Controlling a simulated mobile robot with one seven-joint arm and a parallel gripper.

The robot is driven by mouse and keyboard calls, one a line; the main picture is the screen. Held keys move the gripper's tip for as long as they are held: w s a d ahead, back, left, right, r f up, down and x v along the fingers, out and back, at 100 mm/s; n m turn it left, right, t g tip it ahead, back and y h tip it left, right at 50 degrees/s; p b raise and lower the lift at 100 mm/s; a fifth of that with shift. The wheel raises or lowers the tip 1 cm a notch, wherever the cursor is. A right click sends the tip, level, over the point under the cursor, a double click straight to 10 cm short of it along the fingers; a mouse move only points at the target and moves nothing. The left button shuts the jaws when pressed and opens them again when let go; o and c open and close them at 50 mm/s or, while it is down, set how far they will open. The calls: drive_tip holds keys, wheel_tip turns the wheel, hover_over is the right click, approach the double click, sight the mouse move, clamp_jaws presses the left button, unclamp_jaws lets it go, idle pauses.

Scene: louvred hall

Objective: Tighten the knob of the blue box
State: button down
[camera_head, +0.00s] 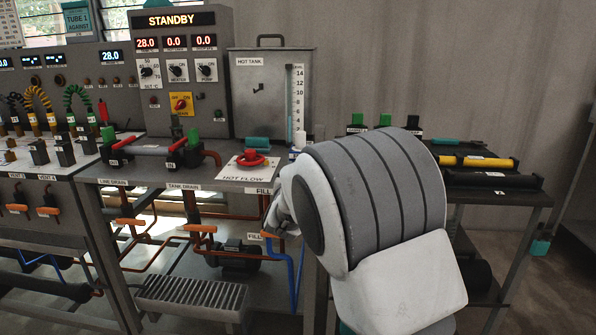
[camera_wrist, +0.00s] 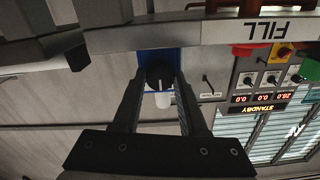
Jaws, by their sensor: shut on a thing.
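The blue box (camera_wrist: 150,55) shows in the wrist view under the edge of the bench, beside the FILL label. Its dark round knob (camera_wrist: 159,75) faces me with a pale pointer mark. My gripper (camera_wrist: 159,82) has one finger on each side of the knob and is shut on it. The fingers hide the sides of the knob and part of the box. In the camera_head view my arm covers this area, and I cannot make out the blue box or the knob there.
The bench carries a red HOT FLOW valve wheel (camera_head: 250,158) and the HOT TANK (camera_head: 262,90). The STANDBY panel (camera_head: 180,70) stands behind. Orange-handled drain valves (camera_head: 199,229) and a blue pipe (camera_head: 295,275) run below. A side table (camera_head: 500,192) stands at right.

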drive_tip(key=shift+c, duration=2.2)
unclamp_jaws()
drive_tip(key=shift+s, duration=0.1)
drive_tip(key=s+p, duration=0.3)
drive_tip(key=s, duration=1.4)
drive_tip(key=shift+a+p, duration=0.3)
drive_tip(key=shift+p, duration=0.05)
drive_tip(key=shift+s, duration=0.1)
